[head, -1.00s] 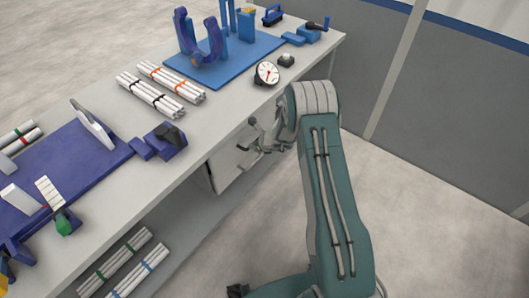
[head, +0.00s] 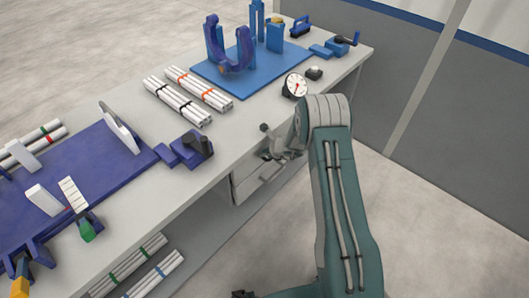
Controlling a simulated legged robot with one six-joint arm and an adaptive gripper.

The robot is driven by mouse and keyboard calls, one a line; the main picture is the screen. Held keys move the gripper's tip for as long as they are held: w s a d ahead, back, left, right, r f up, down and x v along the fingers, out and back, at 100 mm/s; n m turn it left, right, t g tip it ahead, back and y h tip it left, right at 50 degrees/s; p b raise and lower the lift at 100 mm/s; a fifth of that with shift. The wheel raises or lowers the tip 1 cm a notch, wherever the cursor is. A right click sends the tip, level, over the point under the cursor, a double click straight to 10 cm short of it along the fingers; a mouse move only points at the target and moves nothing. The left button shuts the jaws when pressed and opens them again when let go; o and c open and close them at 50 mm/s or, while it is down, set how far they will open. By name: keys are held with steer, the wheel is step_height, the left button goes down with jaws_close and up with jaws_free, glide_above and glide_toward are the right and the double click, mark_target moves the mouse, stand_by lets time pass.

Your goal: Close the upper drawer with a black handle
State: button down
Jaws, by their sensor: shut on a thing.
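The upper drawer (head: 247,186) is a pale grey front under the edge of the workbench, in the middle of the head view. My gripper (head: 274,154) is at the top of this drawer, close against the bench edge. It is shut on the drawer's handle. The handle itself is hidden by my gripper, so its black colour does not show. How far the drawer stands out from the bench is hard to tell from this angle.
The workbench (head: 225,120) carries a round gauge (head: 295,86), bundles of white pipes (head: 178,101), a blue stand (head: 240,72) and a dark blue fixture (head: 80,170). More pipes (head: 140,268) lie on a lower shelf. The floor (head: 420,220) to the right is clear.

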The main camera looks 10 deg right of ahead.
steer(key=v, duration=0.4)
steer(key=shift+w+d+r, duration=0.25)
steer(key=shift+d, duration=0.15)
steer(key=s+a+r+n+g, duration=0.1)
steer(key=s+r+n, duration=0.45)
steer(key=r, duration=0.35)
steer(key=s+a+r+n, duration=0.2)
steer(key=s+r+n, duration=0.3)
steer(key=r, duration=0.5)
steer(key=s+a+r+n+g, duration=0.1)
steer(key=s+r+n, duration=0.4)
steer(key=r, duration=0.4)
steer(key=s+d+r+n+h, duration=0.1)
steer(key=s+n, duration=0.3)
steer(key=s, duration=0.4)
steer(key=s+d+r+n+h, duration=0.2)
steer(key=s+r+n, duration=0.2)
steer(key=s, duration=0.4)
steer(key=s+d+r+n+h, duration=0.2)
steer(key=s+n, duration=0.3)
steer(key=s, duration=0.3)
steer(key=shift+s+r+t, duration=0.25)
steer(key=shift+r+t, duration=0.05)
steer(key=shift+r, duration=0.45)
